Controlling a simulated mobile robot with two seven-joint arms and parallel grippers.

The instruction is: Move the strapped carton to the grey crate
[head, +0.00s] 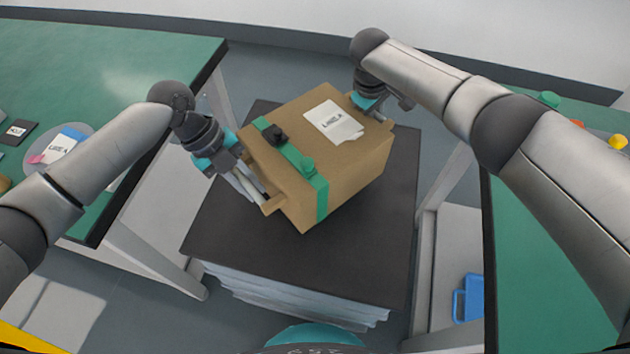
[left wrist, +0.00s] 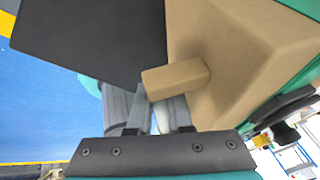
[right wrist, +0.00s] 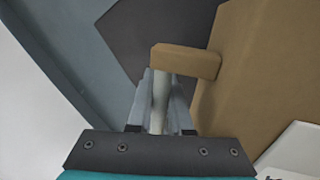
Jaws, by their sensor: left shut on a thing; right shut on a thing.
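The strapped carton (head: 350,165) is a brown box with a green strap, a white label and small black and green pieces on top. It sits skewed over a dark square top (head: 220,225); I cannot tell whether it touches it. My left gripper (head: 258,194) is shut on the handle block on the carton's left side, and the block shows in the left wrist view (left wrist: 176,80). My right gripper (head: 378,112) is shut on the handle on the far right side, seen in the right wrist view (right wrist: 185,62). I cannot make out a grey crate.
Pale layers (head: 300,300) lie under the dark top. A green table (head: 120,60) with small items stands at left, another green table (head: 540,240) at right. A blue bin (head: 468,298) is low at right. Grey floor shows between them.

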